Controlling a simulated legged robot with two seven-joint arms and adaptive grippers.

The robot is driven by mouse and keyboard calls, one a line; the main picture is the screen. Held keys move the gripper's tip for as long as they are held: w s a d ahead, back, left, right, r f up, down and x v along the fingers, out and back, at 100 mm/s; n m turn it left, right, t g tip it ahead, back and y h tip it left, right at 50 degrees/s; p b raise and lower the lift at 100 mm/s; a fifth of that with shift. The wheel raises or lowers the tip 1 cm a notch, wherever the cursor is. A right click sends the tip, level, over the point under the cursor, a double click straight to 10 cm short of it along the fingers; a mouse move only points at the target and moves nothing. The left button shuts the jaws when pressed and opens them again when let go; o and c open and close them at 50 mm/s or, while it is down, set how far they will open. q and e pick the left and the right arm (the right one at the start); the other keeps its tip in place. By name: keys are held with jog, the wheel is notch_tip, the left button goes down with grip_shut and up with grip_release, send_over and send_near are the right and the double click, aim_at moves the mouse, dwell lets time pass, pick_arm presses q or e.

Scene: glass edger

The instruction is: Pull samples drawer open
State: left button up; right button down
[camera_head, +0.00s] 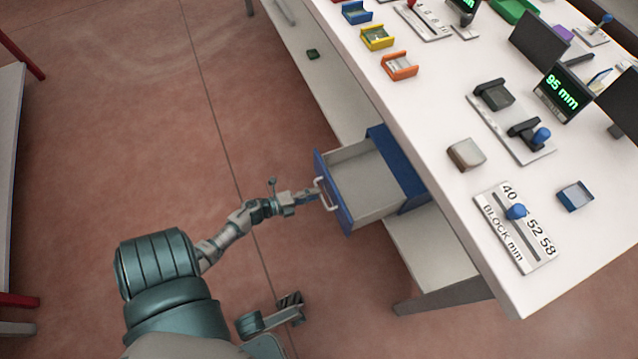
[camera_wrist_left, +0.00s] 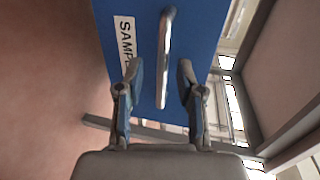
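The samples drawer (camera_head: 366,186) is blue with a grey inside. It stands pulled out from under the white worktop, and its visible inside looks empty. Its front in the left wrist view (camera_wrist_left: 205,25) bears a partly hidden label reading "SAMP". The pale bar handle (camera_head: 325,194) also shows in the left wrist view (camera_wrist_left: 165,55). My left gripper (camera_head: 308,196) is at the handle. In the left wrist view its fingers (camera_wrist_left: 159,78) are apart, one on each side of the bar, with visible gaps.
The white worktop (camera_head: 430,110) holds small coloured trays, displays and a block gauge (camera_head: 515,228). A lower shelf (camera_head: 425,250) runs beneath it. The floor (camera_head: 120,130) left of the drawer is clear. Another bench edge (camera_head: 10,150) stands at far left.

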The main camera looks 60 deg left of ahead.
pick_arm(q)
jog(key=v, duration=0.9)
jog(key=shift+f, duration=0.1)
